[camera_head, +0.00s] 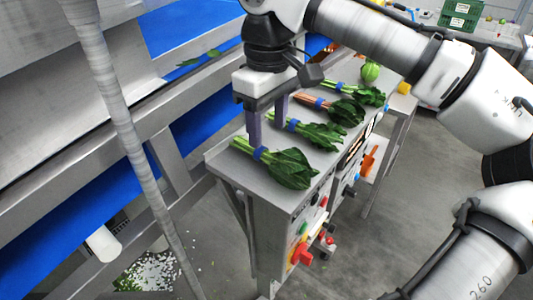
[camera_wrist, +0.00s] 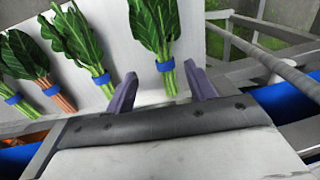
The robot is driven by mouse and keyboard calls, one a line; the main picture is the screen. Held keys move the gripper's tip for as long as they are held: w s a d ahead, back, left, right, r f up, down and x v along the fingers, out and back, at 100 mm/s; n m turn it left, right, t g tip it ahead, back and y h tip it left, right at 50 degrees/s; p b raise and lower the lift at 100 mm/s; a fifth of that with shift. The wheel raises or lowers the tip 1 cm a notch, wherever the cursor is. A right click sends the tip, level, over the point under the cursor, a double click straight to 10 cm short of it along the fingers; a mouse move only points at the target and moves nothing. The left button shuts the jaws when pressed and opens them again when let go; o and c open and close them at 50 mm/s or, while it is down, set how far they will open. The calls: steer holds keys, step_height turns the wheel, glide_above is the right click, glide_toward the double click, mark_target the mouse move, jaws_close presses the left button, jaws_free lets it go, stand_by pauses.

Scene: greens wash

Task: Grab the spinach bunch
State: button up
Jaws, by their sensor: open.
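Several leafy green bunches with blue bands lie in a row on a steel bench top (camera_head: 226,161). The nearest, a broad-leaved bunch (camera_head: 288,168), fits the spinach, though the greens look alike. My gripper (camera_head: 269,131) is open and points down over the stem side of the two nearest bunches. In the wrist view, the nearest bunch's stems (camera_wrist: 168,83) appear between my open fingers (camera_wrist: 163,91), its leaves pointing away. Nothing is held. The gap between fingertips and stems is hard to judge.
A second green bunch (camera_head: 322,134) lies close beside it, then a red-stemmed bunch (camera_head: 345,110) and another green one (camera_head: 368,95). A round green item (camera_head: 370,71) sits at the far end. A slanted grey pole (camera_head: 126,130) and blue-belted machinery stand left.

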mark_target(267, 150)
steer(key=shift+s+a+f+p, duration=0.15)
steer(key=shift+f+p, duration=0.2)
steer(key=shift+f, duration=1.05)
steer(key=shift+s+d+f+p, duration=0.1)
steer(key=shift+f+p, duration=0.2)
steer(key=shift+f, duration=1.05)
steer(key=c, duration=1.1)
